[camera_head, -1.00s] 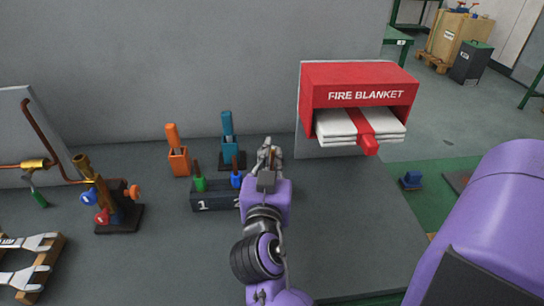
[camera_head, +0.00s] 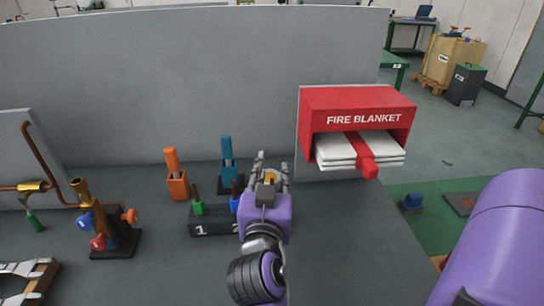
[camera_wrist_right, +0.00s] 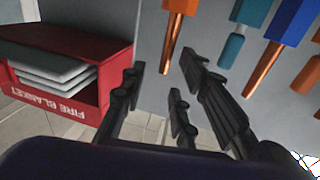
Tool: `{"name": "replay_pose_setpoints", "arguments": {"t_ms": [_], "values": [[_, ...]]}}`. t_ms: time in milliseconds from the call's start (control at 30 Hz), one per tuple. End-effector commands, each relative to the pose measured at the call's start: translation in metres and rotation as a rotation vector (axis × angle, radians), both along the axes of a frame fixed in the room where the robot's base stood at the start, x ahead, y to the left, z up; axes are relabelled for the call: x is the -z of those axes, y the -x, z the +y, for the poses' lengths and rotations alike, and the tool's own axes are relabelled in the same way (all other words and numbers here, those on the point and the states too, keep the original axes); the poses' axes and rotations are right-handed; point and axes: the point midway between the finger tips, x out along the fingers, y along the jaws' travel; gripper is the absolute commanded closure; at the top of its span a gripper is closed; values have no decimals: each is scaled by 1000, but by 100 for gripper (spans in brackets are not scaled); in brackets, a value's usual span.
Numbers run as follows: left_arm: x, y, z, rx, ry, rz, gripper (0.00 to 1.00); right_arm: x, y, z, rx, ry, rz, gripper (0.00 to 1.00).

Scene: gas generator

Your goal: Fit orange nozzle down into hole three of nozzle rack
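The dark nozzle rack (camera_head: 209,228) stands on the grey bench, with numbers 1 and 2 visible; my right gripper hides its right end. A green nozzle (camera_head: 197,209) stands in hole one and a blue nozzle (camera_head: 234,203) in hole two, tips up. My right gripper (camera_head: 271,163) is at the hidden end, fingers spread. In the upside-down wrist view, the orange nozzle (camera_wrist_right: 180,12), with a copper tip, appears beside the blue nozzle (camera_wrist_right: 284,24), apart from the open fingers (camera_wrist_right: 160,80). Its base is out of frame, so its seating cannot be seen. My left gripper is not in view.
Behind the rack stand an orange holder (camera_head: 177,188) and a teal tool (camera_head: 227,160). The red fire blanket box (camera_head: 345,105) juts out to the right of my gripper. A brass valve fitting (camera_head: 90,210) stands at left. The bench right of my gripper is clear.

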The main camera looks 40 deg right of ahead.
Motion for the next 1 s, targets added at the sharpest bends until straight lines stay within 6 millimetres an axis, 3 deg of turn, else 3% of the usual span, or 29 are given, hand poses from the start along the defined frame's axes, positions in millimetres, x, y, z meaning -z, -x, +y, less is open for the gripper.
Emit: {"name": "replay_pose_setpoints", "arguments": {"t_ms": [200, 400, 1000], "values": [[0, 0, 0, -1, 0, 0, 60, -46, 0, 0, 0, -1, -8, 72], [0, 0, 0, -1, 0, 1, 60, -68, 0, 0, 0, -1, -4, 72], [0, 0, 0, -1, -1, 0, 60, -71, 0, 0, 0, 0, 0, 72]]}}
